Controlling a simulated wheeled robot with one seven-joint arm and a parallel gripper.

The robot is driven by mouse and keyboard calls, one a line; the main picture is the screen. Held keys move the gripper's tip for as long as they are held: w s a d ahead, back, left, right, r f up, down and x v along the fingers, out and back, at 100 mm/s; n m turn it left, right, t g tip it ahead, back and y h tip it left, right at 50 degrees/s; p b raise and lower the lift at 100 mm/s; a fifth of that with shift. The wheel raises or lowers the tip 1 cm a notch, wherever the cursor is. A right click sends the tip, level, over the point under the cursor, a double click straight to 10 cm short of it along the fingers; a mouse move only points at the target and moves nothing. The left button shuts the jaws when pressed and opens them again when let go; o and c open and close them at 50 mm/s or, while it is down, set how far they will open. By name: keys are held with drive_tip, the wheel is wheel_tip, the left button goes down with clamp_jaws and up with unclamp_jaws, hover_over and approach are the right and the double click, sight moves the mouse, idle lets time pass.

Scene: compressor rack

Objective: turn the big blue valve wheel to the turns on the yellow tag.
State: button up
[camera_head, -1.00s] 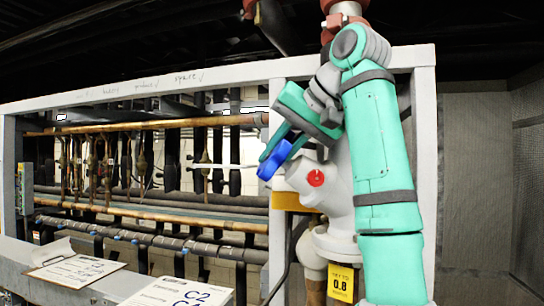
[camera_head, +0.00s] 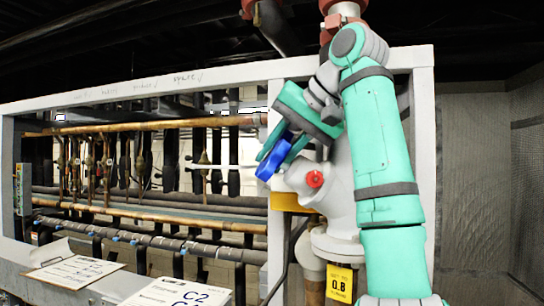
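The big blue valve wheel (camera_head: 270,168) shows edge-on as a blue piece at the left end of a pale valve body (camera_head: 338,185). My gripper (camera_head: 273,153) is at the wheel, pointing down and left, its teal fingers close around part of the blue. Much of the wheel is hidden behind the gripper, and I cannot tell whether the fingers press on it.
A red round piece (camera_head: 315,179) sits on the valve body. A pale frame (camera_head: 427,150) surrounds copper and dark pipes on the left. A clipboard (camera_head: 75,271) and a white sheet marked C2 (camera_head: 180,294) lie at the lower left. A grey mesh wall (camera_head: 475,180) stands right.

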sight(293, 134)
drive_tip(key=v, duration=0.6)
drive_tip(key=shift+s+d+r, duration=0.1)
drive_tip(key=shift+d+r, duration=0.05)
drive_tip(key=shift+d, duration=0.1)
drive_tip(key=shift+s+d+r, duration=0.15)
drive_tip(key=shift+s+r, duration=0.2)
